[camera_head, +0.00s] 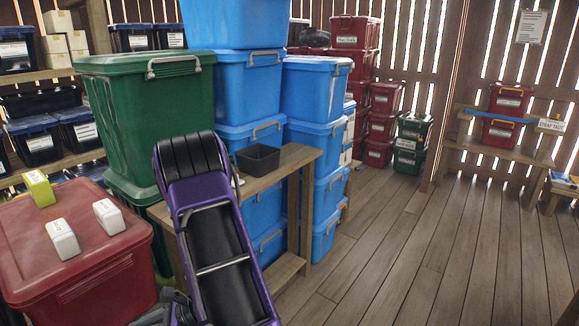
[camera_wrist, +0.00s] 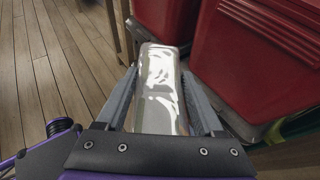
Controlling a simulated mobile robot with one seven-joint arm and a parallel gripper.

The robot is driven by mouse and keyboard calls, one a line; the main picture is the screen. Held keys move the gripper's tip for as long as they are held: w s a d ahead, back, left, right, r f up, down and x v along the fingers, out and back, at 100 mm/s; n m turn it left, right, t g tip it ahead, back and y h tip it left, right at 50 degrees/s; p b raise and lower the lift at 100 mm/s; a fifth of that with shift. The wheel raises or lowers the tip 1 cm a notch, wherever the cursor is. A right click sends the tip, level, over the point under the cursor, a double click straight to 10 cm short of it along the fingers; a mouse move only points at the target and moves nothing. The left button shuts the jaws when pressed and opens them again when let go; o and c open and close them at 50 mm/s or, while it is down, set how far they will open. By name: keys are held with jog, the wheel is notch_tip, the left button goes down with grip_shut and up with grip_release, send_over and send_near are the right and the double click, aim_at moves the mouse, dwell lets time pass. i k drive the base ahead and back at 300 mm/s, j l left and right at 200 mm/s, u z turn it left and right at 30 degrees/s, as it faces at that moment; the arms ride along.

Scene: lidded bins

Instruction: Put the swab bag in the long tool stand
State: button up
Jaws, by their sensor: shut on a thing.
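My gripper (camera_wrist: 158,76) is shut on a shiny silver-white packet, which looks like the swab bag (camera_wrist: 160,95), with one grey finger along each side of it. The packet's far end sticks out past the fingertips. In the wrist view it is beside red bins, over the wooden floor. In the head view my purple arm reaches down at the lower middle, and the packet cannot be made out there. A long narrow wooden stand (camera_head: 297,157), possibly the tool stand, is behind my arm, with a dark open tray (camera_head: 258,159) on it. My arm hides part of its top.
A red lidded bin (camera_head: 75,235) at left carries two white boxes (camera_head: 63,239) and a yellow-green box (camera_head: 38,188). Green (camera_head: 150,110) and blue bins (camera_head: 316,90) stack behind the stand. The floor (camera_head: 430,255) at right is clear.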

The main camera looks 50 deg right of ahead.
aim_at(292, 153)
jog(key=l, duration=0.55)
jog(key=i+l+z, duration=0.1)
jog(key=l, duration=0.45)
jog(key=i+l+z, duration=0.1)
jog(key=l, duration=0.4)
jog(key=i+l, duration=0.1)
jog(key=l, duration=0.45)
jog(key=l+z, duration=0.1)
jog(key=l, duration=0.4)
jog(key=i+l, duration=0.2)
jog(key=l, duration=0.35)
jog(key=i+l+z, duration=0.1)
jog(key=l, duration=0.4)
jog(key=i+l+z, duration=0.1)
jog(key=l, duration=0.45)
